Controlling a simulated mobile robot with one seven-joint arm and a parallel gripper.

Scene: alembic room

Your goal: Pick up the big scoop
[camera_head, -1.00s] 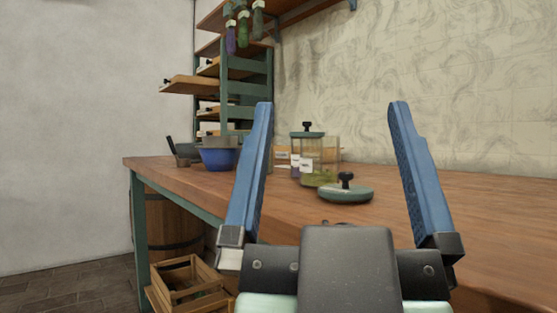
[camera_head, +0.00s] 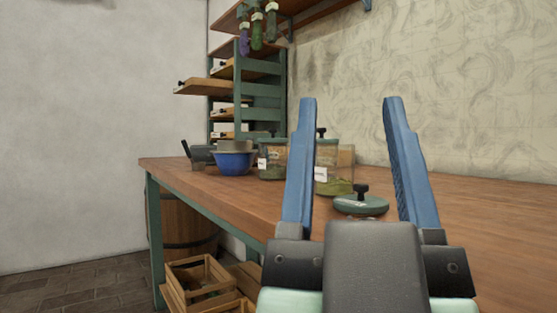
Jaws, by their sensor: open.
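I cannot clearly make out the big scoop. A dark grey object with an upright handle (camera_head: 200,153) stands at the far left end of the wooden table, beside the blue bowl (camera_head: 234,163); it may be a scoop, but it is too small to tell. My gripper (camera_head: 350,98) is in the foreground, with its two blue fingers pointing up and apart, and nothing between them. It is well short of the dark object, to its right in the picture. The left finger hides part of the glass jars.
The wooden table (camera_head: 420,206) holds glass jars (camera_head: 334,178) and a round green lid with a black knob (camera_head: 360,205). Shelves (camera_head: 262,100) stand behind. A wooden crate (camera_head: 198,282) and a barrel (camera_head: 185,232) are on the floor at left. The table's right side is clear.

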